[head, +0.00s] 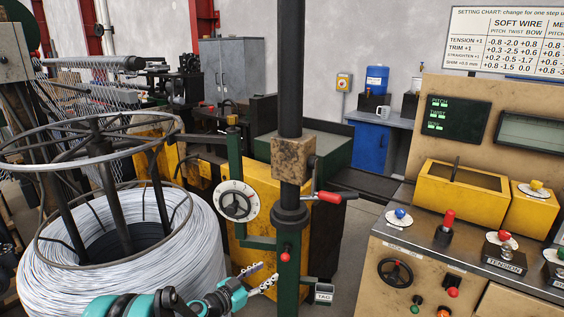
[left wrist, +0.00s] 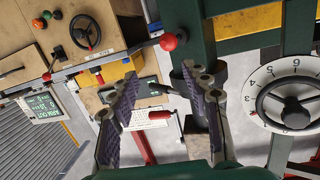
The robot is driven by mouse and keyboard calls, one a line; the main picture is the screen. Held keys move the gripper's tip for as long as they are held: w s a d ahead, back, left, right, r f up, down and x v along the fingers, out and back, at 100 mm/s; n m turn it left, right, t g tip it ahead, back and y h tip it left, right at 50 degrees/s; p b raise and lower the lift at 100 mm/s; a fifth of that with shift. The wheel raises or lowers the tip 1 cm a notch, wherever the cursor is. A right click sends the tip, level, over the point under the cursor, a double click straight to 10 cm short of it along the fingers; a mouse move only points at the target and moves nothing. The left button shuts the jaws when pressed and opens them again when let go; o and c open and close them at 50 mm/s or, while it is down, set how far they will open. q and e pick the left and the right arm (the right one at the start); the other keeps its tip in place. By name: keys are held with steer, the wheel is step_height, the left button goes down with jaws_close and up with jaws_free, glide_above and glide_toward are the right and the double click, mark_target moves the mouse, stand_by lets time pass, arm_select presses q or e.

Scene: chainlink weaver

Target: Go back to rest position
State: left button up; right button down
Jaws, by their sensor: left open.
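My left gripper (head: 268,275) reaches in from the bottom of the head view, in front of the green machine post. Its two fingers also show in the left wrist view (left wrist: 165,98), spread apart with nothing between them. A red ball knob (head: 285,257) on the post is close to the fingertips in the head view. In the left wrist view the red knob (left wrist: 169,41) appears beyond the fingers, apart from them. A white numbered dial with a black handwheel (head: 237,201) is above and left of the gripper. My right gripper is in neither view.
A large wire coil (head: 190,255) under a round frame stands at left, close to my left arm. A red-handled lever (head: 329,197) juts from the post. A control console (head: 480,250) with knobs and a handwheel stands at right. Grey floor (head: 350,250) shows between post and console.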

arm_select(q)
steer(key=s+r+n+g+y, duration=0.2)
steer(key=s+r, duration=0.3)
steer(key=s, duration=0.2)
steer(key=s+a+n+g+y, duration=0.1)
steer(key=s+a+n+y, duration=0.2)
steer(key=s, duration=1)
steer(key=s+a+f+n+g+y, duration=0.1)
steer(key=s+a+n+y, duration=0.3)
steer(key=s+a, duration=0.4)
steer(key=s+g+y, duration=0.1)
steer(key=s, duration=0.4)
steer(key=shift+y, duration=0.4)
